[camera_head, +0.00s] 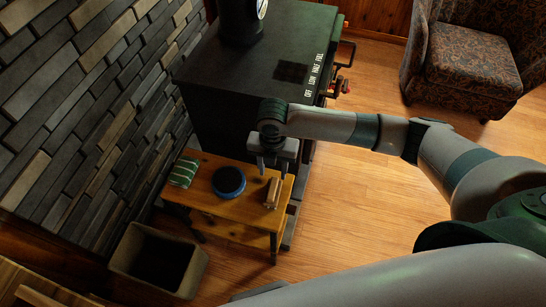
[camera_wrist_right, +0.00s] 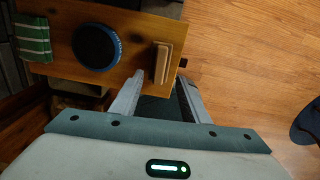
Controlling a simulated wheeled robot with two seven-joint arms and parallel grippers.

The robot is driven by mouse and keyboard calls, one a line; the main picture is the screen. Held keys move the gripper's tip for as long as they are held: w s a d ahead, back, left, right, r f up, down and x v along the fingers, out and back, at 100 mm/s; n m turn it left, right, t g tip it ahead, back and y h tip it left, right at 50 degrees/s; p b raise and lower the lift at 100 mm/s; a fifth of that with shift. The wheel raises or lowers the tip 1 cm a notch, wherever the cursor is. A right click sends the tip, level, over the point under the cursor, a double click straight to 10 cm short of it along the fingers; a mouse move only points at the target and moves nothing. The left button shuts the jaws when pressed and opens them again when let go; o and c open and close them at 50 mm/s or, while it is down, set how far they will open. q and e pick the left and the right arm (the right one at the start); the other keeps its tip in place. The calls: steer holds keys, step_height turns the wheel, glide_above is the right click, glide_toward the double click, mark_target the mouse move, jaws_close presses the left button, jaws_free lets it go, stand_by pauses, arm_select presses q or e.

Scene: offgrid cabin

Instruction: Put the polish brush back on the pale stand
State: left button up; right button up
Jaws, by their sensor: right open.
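A small tan and brown block-shaped piece (camera_head: 272,193) lies at the right end of the low wooden table (camera_head: 216,227). It looks like the polish brush with a paler piece under or beside it, but I cannot clearly separate brush and stand. It also shows in the right wrist view (camera_wrist_right: 162,62), near the table's edge. My right gripper (camera_head: 273,172) points down just behind the piece in the head view, its fingers apart. In the wrist view the open fingers (camera_wrist_right: 159,80) reach toward the near end of the piece, with nothing held. My left gripper is out of view.
A round blue-rimmed dark item (camera_head: 229,181) and a green striped cloth (camera_head: 183,171) share the table. A black stove (camera_head: 258,60) stands behind it. A bin (camera_head: 128,262) is at front left, beside a stone wall. The wood floor is clear at right, before an armchair (camera_head: 470,60).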

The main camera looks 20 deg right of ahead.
step_height(320, 180, up, 7)
steer(key=b, duration=0.1)
steer(key=shift+r, duration=0.15)
stand_by(0.6)
